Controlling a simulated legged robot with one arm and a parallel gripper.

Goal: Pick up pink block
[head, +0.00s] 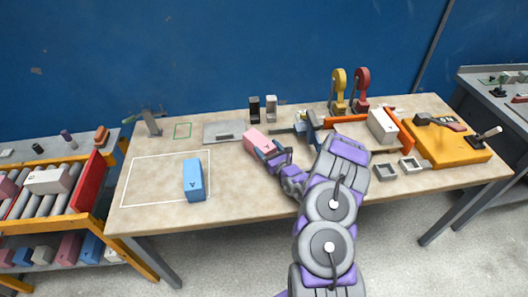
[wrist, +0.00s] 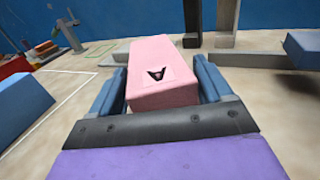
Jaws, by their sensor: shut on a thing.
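The pink block (head: 256,141) is near the middle of the table, in front of the grey metal plate. My gripper (head: 268,151) is shut on the block in the head view. I cannot tell whether the block's underside touches the table.
A blue block (head: 193,180) stands in a white outlined area to the left. Black and white holders (head: 263,108) stand behind the pink block. An orange clamp frame (head: 345,124) with a white block (head: 381,126) and a yellow tray (head: 450,150) are on the right.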

